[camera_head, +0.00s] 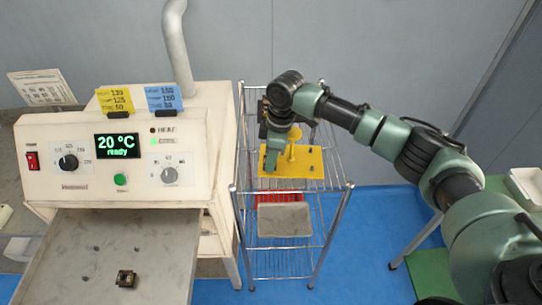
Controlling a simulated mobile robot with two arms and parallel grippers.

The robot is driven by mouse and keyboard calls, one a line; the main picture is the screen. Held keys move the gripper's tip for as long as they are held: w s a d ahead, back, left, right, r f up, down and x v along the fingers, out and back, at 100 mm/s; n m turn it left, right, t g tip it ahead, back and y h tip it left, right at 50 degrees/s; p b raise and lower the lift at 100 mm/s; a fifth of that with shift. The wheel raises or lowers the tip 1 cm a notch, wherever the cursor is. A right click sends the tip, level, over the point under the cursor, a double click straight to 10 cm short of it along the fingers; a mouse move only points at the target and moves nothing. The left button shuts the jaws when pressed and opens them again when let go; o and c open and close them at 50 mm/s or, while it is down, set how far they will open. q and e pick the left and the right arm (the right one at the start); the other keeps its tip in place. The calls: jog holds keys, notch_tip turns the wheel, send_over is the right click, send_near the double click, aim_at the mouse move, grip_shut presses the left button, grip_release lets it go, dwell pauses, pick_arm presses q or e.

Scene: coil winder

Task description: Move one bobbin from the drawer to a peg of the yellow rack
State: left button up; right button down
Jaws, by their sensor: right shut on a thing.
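The yellow rack (312,170) lies on the top shelf of the wire cart, with a yellow upright post (292,148) near its middle and small dark pegs on its right part. My right gripper (271,158) points down over the left end of the rack. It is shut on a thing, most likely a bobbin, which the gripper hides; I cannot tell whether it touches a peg. The drawer (75,265) is open at the lower left. One small dark bobbin (125,278) with a coppery middle sits in it. My left gripper is not in view.
The cream machine (125,150) with a green "20 °C ready" display stands left of the cart. The wire cart (335,215) holds a red bin (265,198) and a grey block (284,220) below the rack.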

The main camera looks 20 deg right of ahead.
jog(key=shift+f, duration=0.3)
jog(key=c, duration=0.9)
grip_release()
jog(key=r, duration=0.2)
jog(key=r+b, duration=0.1)
jog(key=r, duration=0.1)
jog(key=d+r+b, duration=0.1)
jog(key=r, duration=0.1)
jog(key=shift+s+r, duration=0.15)
jog(key=shift+r, duration=0.75)
